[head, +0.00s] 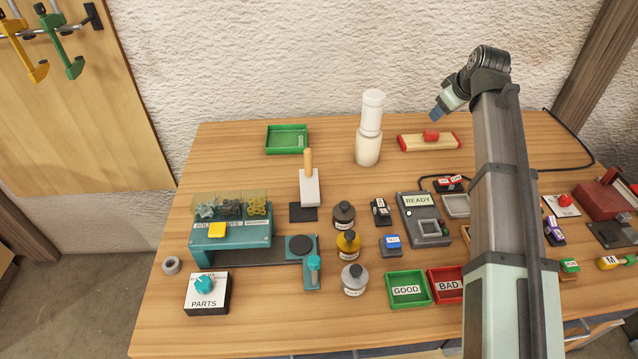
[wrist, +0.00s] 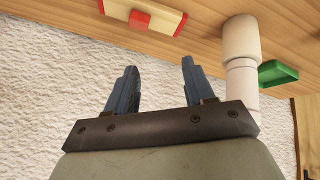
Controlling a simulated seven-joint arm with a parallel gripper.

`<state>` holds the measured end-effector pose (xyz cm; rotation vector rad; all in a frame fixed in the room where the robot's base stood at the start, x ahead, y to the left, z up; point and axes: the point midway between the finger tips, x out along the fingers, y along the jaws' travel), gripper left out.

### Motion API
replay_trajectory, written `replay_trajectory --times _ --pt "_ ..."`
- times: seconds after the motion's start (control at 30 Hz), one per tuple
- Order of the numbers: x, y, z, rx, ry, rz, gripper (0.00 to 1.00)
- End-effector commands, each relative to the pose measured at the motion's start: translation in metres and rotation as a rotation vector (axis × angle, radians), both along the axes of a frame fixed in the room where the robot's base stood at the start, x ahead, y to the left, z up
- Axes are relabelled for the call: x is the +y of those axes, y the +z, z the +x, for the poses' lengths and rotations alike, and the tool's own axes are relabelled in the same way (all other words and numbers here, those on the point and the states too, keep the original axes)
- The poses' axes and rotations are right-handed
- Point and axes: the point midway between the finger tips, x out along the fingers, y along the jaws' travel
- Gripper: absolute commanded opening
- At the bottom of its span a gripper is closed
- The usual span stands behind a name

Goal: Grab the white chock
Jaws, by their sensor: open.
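I cannot pick out a thing that is clearly a white chock in either view. The palest block is a whitish one with an upright wooden handle (head: 309,187), standing by a dark pad left of the table's middle. My gripper (head: 436,113) is high at the back right, over the area behind the cream-and-red holder. In the wrist view its two blue fingers (wrist: 159,66) are apart with nothing between them. The wrist view does not show the whitish block.
A white-topped cream bottle (head: 369,145) stands at the back, left of a cream holder (head: 413,143) with a red block (head: 431,134). A green tray (head: 287,139) lies at back left. Bottles, a READY device (head: 418,201) and GOOD tray (head: 408,289) crowd the middle and front.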

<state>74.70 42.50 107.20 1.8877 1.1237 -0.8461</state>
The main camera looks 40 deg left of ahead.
Motion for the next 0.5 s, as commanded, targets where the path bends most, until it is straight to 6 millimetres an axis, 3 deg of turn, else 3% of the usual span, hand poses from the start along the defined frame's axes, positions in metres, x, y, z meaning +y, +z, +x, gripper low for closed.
replay_trajectory --times 0.03,0.2,0.33,0.5 --pt "0.025 -0.001 -0.023 0.034 0.058 -0.008 0.53" --pt "0.088 -0.002 -0.101 0.146 0.248 -0.044 0.53" --pt "0.125 0.0 -0.162 0.222 0.392 -0.075 0.53" --pt "0.155 0.002 -0.224 0.298 0.54 -0.112 0.53"
